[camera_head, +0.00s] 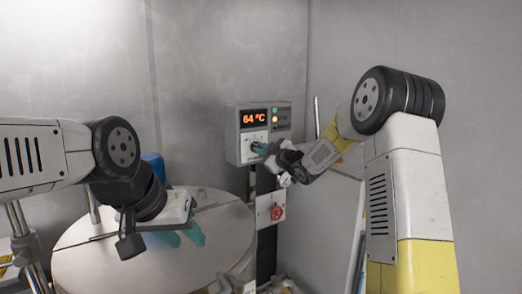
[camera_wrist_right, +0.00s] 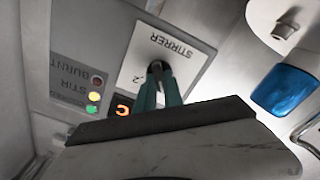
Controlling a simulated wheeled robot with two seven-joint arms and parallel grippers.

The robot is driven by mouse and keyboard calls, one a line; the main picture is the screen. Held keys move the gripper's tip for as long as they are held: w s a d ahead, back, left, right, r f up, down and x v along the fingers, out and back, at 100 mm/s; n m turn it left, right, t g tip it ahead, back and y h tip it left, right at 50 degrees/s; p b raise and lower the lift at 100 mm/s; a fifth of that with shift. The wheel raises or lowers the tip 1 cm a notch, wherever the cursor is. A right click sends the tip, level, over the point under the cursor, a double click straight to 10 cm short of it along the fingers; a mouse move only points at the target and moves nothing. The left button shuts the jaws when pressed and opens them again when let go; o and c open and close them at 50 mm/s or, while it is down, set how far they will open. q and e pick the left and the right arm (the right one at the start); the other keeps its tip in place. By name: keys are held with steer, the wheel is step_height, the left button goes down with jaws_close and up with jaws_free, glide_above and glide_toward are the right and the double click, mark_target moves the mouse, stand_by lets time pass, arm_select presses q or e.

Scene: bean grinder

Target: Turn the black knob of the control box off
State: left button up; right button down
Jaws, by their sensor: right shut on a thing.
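The grey control box (camera_head: 232,135) hangs on the back wall, with an orange "64 °C" display (camera_head: 254,117) and indicator lights beside it. In the right wrist view its white STIRRER plate (camera_wrist_right: 185,50) shows the black knob (camera_wrist_right: 156,68) between teal fingertips. My right gripper (camera_head: 259,148) is at the plate and shut on the knob; the fingers mostly hide it, so its exact angle is hard to tell. My left gripper (camera_head: 182,238) is over the round metal lid, its two teal fingers apart and empty.
A round metal vessel lid (camera_head: 110,262) fills the lower left. A blue part (camera_head: 153,162) stands behind my left gripper. Green and yellow lights (camera_wrist_right: 95,97) glow on the box.

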steer(key=shift+n, duration=0.6)
steer(key=c, duration=1.5)
jaws_free()
steer(key=shift+o, duration=0.2)
steer(key=v, duration=0.8)
